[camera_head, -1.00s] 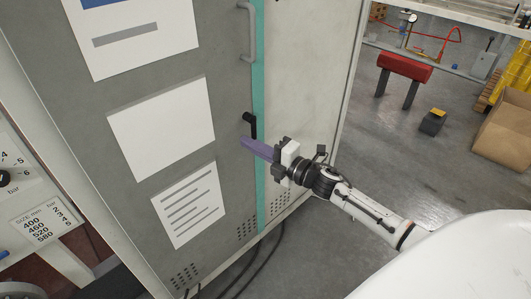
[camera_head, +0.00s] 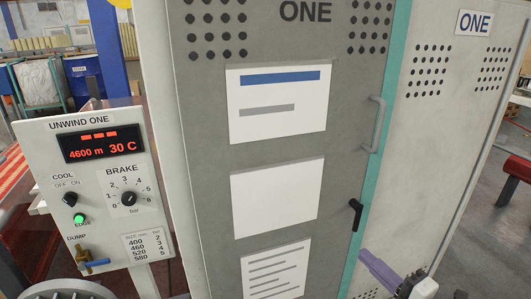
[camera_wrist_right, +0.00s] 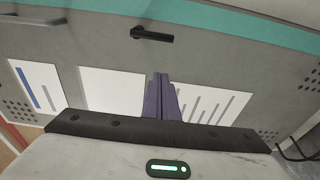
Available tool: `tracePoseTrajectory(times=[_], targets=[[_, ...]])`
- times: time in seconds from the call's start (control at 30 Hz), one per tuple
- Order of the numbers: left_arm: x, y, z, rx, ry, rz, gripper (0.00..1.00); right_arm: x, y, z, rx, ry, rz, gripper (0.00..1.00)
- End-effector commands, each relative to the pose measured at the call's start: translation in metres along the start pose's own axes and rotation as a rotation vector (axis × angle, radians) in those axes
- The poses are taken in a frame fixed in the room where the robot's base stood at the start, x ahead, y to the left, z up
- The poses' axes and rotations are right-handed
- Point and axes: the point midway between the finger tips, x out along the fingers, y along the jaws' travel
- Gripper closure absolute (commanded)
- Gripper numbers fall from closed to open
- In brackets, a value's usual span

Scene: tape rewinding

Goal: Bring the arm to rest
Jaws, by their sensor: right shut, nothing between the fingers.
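My right gripper (camera_head: 367,256) shows at the lower right of the head view, its purple fingers together and empty. Its tips are in front of the grey cabinet door (camera_head: 335,180), below the black door latch (camera_head: 356,214). They look apart from the latch. In the right wrist view the closed fingers (camera_wrist_right: 160,80) point toward the door, with the latch (camera_wrist_right: 152,38) beyond the tips and papers to both sides. Whether the fingers touch the door cannot be told. Most of my right arm is outside the head view. My left gripper is not seen.
The cabinet has a grey pull handle (camera_head: 376,125) and a teal edge strip (camera_head: 390,100). The control panel (camera_head: 105,185), with a lit display and brake knob, stands at the left. A red bench (camera_head: 516,160) stands on open floor at the right.

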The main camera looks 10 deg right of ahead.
Motion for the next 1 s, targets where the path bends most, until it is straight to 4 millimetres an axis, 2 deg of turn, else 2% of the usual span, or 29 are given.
tracePoseTrajectory(times=[0.07, 0.17, 0.3, 0.4, 0.5, 0.6, 0.7, 1.0], targets=[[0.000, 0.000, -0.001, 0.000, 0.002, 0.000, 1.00, -0.007, -0.020, -0.013, 0.123, -0.035, -0.035, 1.00], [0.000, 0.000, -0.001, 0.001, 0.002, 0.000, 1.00, -0.026, -0.062, -0.039, 0.403, -0.128, -0.118, 1.00], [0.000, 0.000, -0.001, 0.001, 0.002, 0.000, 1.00, -0.067, -0.129, -0.096, 0.876, -0.307, -0.278, 1.00], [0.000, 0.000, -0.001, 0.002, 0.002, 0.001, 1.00, -0.098, -0.164, -0.143, 1.161, -0.428, -0.389, 1.00], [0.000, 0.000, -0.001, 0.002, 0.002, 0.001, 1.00, -0.124, -0.185, -0.184, 1.375, -0.527, -0.482, 1.00], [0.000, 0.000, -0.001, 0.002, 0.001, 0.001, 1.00, -0.141, -0.196, -0.212, 1.510, -0.594, -0.547, 1.00], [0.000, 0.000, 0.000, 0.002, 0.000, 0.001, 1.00, -0.150, -0.200, -0.228, 1.577, -0.628, -0.580, 1.00], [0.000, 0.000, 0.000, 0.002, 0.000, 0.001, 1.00, -0.151, -0.200, -0.230, 1.586, -0.633, -0.585, 1.00]])
